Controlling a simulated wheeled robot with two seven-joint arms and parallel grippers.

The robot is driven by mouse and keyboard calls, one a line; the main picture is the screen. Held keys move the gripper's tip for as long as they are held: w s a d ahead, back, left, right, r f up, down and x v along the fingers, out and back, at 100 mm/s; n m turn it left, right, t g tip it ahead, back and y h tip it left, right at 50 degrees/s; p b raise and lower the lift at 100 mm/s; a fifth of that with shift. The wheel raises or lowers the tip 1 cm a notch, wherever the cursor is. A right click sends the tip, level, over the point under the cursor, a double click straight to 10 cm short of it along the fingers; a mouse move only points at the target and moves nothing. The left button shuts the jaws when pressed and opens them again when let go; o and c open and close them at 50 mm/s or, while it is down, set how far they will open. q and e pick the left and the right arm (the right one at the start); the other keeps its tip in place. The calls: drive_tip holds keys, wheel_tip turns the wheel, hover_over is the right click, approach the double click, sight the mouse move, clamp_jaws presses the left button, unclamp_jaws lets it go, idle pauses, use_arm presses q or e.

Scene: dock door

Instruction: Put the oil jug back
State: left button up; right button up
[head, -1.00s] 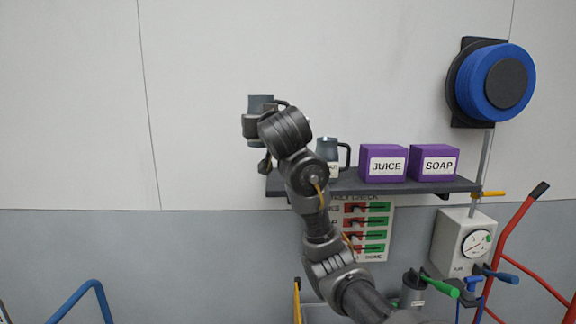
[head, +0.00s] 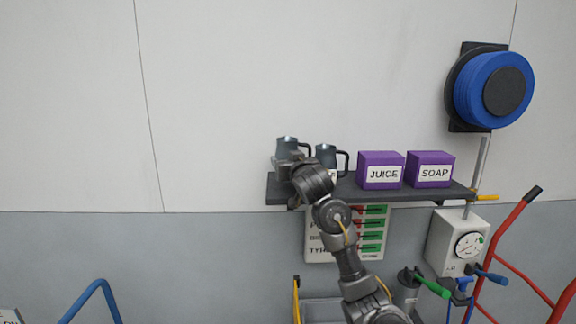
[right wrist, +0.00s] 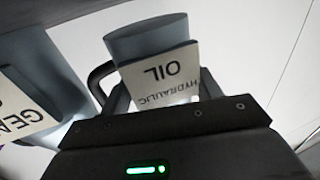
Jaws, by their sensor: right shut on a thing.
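A dark grey jug (head: 288,145) with a handle is at the left end of the wall shelf (head: 420,190). In the right wrist view this jug (right wrist: 148,38) carries a label reading HYDRAULIC OIL. My right gripper (head: 286,165) is shut on it, and the gripper (right wrist: 160,98) also shows in the right wrist view. The gripper and wrist hide the jug's base, so I cannot tell whether it touches the shelf. A similar jug (head: 326,157) stands just to its right; its label (right wrist: 22,112) begins GEA in the wrist view. My left gripper is not in view.
Purple boxes marked JUICE (head: 381,168) and SOAP (head: 430,167) stand farther right on the shelf. A blue hose reel (head: 495,85) hangs above right. Below are a chart (head: 370,240), a gauge box (head: 455,243) and a red hand truck (head: 510,235).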

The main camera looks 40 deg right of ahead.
drive_tip(key=shift+s+d+f+p, duration=0.1)
drive_tip(key=shift+f+p, duration=0.25)
drive_tip(key=shift+f, duration=0.6)
drive_tip(key=shift+f, duration=0.2)
drive_tip(key=o, duration=1.2)
drive_tip(key=shift+c, duration=0.2)
